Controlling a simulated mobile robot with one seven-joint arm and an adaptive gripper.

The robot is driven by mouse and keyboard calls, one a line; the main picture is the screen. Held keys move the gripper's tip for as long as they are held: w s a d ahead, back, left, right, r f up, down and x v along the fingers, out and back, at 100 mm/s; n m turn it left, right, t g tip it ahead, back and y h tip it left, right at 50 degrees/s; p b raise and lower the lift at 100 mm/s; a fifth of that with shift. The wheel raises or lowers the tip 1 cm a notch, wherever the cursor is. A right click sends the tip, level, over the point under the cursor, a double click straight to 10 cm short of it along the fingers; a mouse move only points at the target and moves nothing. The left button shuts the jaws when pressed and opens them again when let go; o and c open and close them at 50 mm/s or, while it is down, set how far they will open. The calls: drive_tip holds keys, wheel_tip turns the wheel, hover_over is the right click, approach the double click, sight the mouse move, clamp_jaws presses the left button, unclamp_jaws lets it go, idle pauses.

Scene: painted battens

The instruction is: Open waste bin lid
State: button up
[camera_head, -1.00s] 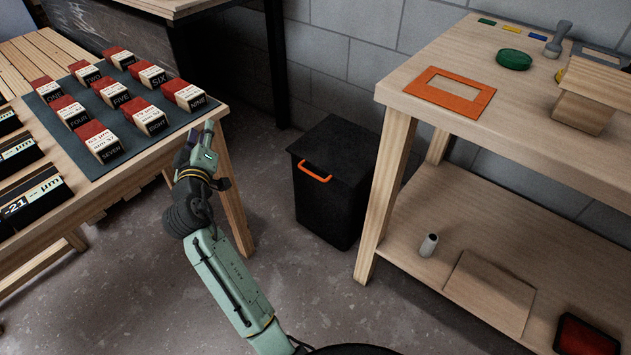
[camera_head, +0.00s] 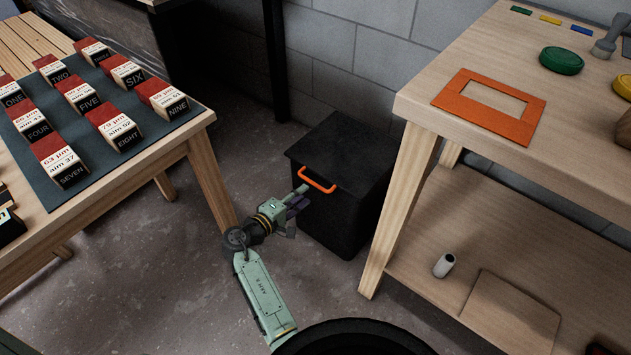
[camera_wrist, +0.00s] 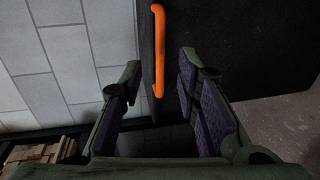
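The black waste bin (camera_head: 338,218) stands on the floor against the block wall, between the two benches. Its flat lid (camera_head: 350,155) is down. An orange handle (camera_head: 317,181) sits on the lid's front edge. My gripper (camera_head: 302,196) is close in front of the bin, just below and left of the handle. In the wrist view my gripper (camera_wrist: 157,90) has its purple-padded fingers spread apart. The orange handle (camera_wrist: 158,50) lies between and beyond the fingertips there, with nothing visibly held.
A wooden table (camera_head: 160,150) with red-topped numbered blocks on a dark mat stands left. A wooden workbench (camera_head: 420,107) with an orange frame (camera_head: 490,107) and a lower shelf stands close right of the bin. Grey floor is free in front.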

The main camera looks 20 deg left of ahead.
sight(316, 184)
drive_tip(key=x, duration=0.7)
drive_tip(key=shift+w, duration=0.3)
drive_tip(key=shift+c, duration=0.2)
clamp_jaws()
idle(0.3)
